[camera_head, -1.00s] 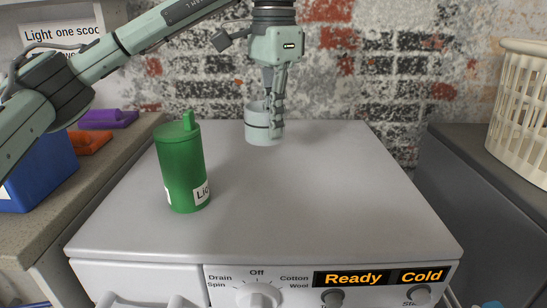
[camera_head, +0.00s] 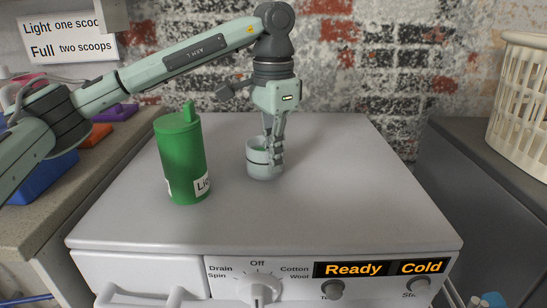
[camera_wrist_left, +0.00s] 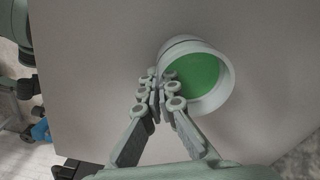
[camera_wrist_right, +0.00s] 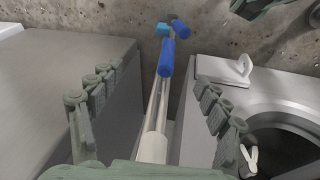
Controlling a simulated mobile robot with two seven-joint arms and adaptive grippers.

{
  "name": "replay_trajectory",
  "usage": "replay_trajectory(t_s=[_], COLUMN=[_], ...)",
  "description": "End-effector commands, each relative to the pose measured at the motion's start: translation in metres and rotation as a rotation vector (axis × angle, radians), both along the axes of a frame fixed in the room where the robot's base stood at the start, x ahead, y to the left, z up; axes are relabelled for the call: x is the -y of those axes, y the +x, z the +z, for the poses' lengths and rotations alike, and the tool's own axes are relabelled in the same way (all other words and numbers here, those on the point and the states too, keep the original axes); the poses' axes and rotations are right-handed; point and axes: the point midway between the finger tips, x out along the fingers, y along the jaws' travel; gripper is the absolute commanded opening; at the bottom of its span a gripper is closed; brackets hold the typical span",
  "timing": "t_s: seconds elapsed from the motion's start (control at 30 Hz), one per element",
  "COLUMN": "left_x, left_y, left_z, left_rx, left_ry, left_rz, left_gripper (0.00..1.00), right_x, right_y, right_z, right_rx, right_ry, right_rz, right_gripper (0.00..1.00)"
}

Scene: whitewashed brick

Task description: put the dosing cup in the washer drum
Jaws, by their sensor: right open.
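The dosing cup is a pale, ringed round cup (camera_head: 262,170) over the middle of the washer's top, with green inside. My left gripper (camera_head: 273,152) points down and is shut on the cup's wall. The left wrist view shows the fingers (camera_wrist_left: 165,88) pinching the rim of the cup (camera_wrist_left: 222,90), with the green contents visible. I cannot tell whether the cup touches the top. In the right wrist view, my right gripper (camera_wrist_right: 158,85) is open and empty, and the dark round drum opening (camera_wrist_right: 285,150) shows at lower right. The head view shows neither.
A green bottle (camera_head: 182,155) stands upright on the washer's top (camera_head: 330,215), left of the cup. Left is a counter with a blue bin (camera_head: 45,178); right is a grey surface with a cream basket (camera_head: 520,110). Blue-ended handles (camera_wrist_right: 166,58) stand between the machines.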

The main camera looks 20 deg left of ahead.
Motion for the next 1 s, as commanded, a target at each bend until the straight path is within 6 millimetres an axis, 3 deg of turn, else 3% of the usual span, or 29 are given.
replay_trajectory(t_s=[0.07, 0.27, 0.67, 1.0], left_x=[0.0, 0.0, 0.0, 0.0], left_y=[0.0, 0.0, 0.0, 0.001], left_z=[-0.001, -0.001, 0.007, 0.079], left_rx=[0.0, 0.0, 0.002, 0.006], left_ry=[0.0, 0.0, -0.001, 0.0], left_rz=[0.0, 0.0, 0.0, -0.001], left_gripper=[0.02, 0.26, 0.26, 0.26], right_x=[0.0, -0.001, -0.001, -0.001], right_y=[0.001, 0.004, 0.001, 0.0], right_z=[0.003, 0.009, 0.002, 0.001], right_rx=[0.001, 0.013, 0.008, 0.001], right_ry=[-0.001, 0.0, 0.002, 0.003], right_rz=[0.0, 0.002, 0.002, 0.002], right_gripper=[0.76, 0.76, 0.76, 0.76])
